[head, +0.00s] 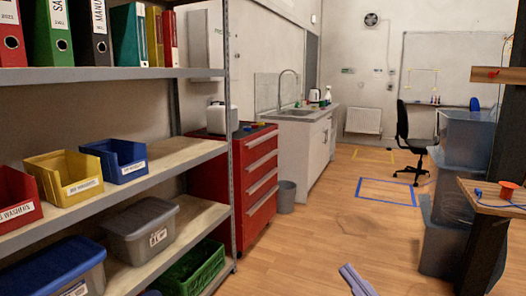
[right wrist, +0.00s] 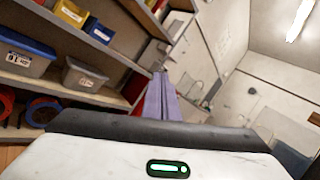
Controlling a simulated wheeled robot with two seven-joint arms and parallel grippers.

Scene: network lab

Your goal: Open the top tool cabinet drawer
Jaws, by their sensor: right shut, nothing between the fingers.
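The red tool cabinet (head: 224,168) stands behind the end of the shelf rack, with its drawer fronts facing right. Its top drawer (head: 262,139) has a pale bar handle and looks flush with the drawers below. My right gripper (head: 348,268) shows at the bottom of the head view, low over the floor, to the right of the cabinet and apart from it. Its purple fingers are together and empty; they also show in the right wrist view (right wrist: 160,78). My left gripper is not in view.
A shelf rack (head: 120,73) with binders and bins fills the left and partly hides the cabinet. A grey waste bin (head: 287,196) stands beyond the cabinet. Stacked clear boxes (head: 446,230) and a wooden bench (head: 480,196) are at right. The floor between is open.

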